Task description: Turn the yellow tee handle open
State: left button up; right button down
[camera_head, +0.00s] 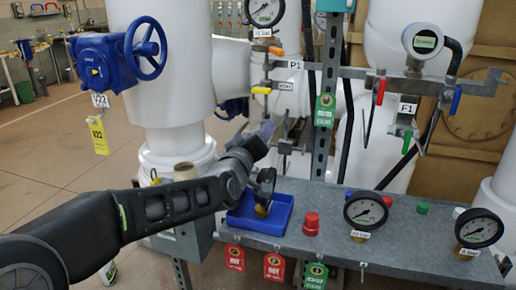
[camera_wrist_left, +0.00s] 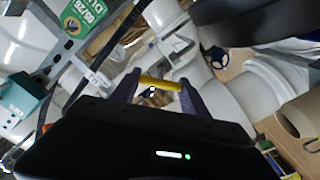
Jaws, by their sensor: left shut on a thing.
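The yellow tee handle (camera_wrist_left: 161,83) shows in the left wrist view as a short yellow bar lying across between the two fingers. My left gripper (camera_wrist_left: 159,94) is shut on it, with one finger at each end of the bar. My right gripper is not in view.
A blue tray (camera_head: 240,222) stands below my wrist on the grey shelf, beside a red cap (camera_head: 311,222) and loose gauges (camera_head: 366,210). A blue handwheel (camera_head: 146,48) is at the left.

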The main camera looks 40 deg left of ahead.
pick_arm(q)
jog(key=n+b, duration=0.1)
jog(key=n, duration=0.1)
jog(key=n+b, duration=0.3)
jog(key=b, duration=0.1)
jog(key=shift+f+n, duration=0.25)
jog(key=shift+n, duration=0.15)
jog(key=n+b, duration=0.2)
jog(key=n, duration=0.1)
jog(key=shift+a, duration=0.1)
jog(key=shift+n, duration=0.7)
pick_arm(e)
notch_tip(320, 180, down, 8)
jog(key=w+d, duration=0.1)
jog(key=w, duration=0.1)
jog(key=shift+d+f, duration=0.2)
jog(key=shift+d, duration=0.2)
pick_arm(q)
jog(key=shift+r, duration=0.1)
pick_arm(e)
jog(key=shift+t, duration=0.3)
pick_arm(q)
jog(key=o, duration=1.4)
jog(key=shift+s, duration=0.1)
